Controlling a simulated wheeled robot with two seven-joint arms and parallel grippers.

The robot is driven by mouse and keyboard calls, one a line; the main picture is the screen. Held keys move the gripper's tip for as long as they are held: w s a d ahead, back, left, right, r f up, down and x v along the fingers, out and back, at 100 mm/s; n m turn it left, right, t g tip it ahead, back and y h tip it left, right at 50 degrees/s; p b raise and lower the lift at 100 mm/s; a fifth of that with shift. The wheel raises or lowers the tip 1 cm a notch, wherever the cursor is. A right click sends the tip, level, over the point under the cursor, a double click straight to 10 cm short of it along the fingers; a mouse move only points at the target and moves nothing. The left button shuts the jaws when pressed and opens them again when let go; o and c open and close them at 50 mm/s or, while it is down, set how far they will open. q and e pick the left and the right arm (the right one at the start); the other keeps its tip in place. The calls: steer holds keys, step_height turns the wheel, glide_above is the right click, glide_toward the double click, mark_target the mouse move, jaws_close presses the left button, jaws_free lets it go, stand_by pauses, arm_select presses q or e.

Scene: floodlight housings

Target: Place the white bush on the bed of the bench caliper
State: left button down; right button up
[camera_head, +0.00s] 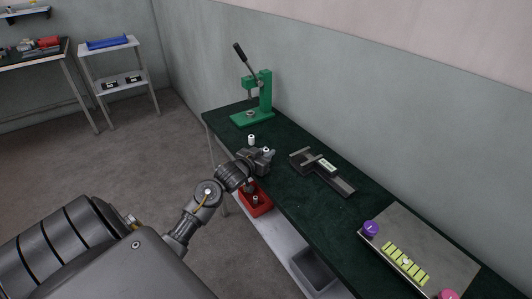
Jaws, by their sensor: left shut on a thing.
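My left gripper (265,156) reaches in from the left over the dark green bench top. It is shut on a small white bush (266,150), which shows at its fingertips; the fingers hide part of it. A second white bush (251,138) stands on the bench just behind the gripper, apart from it. The bench caliper (338,182) is a dark grey tool with a long bed and a pale display, lying to the right of the gripper. No bush shows on its bed. My right gripper is out of view.
A green lever press (265,95) stands at the bench's far end. A grey panel (425,245) with purple and pink knobs and yellow pieces lies near right. A red bin (257,207) and a grey bin (313,268) sit below the bench top. Bench between caliper and panel is clear.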

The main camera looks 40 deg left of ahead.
arm_select(q)
steer(key=shift+f, duration=0.15)
steer(key=c, duration=1.3)
jaws_free()
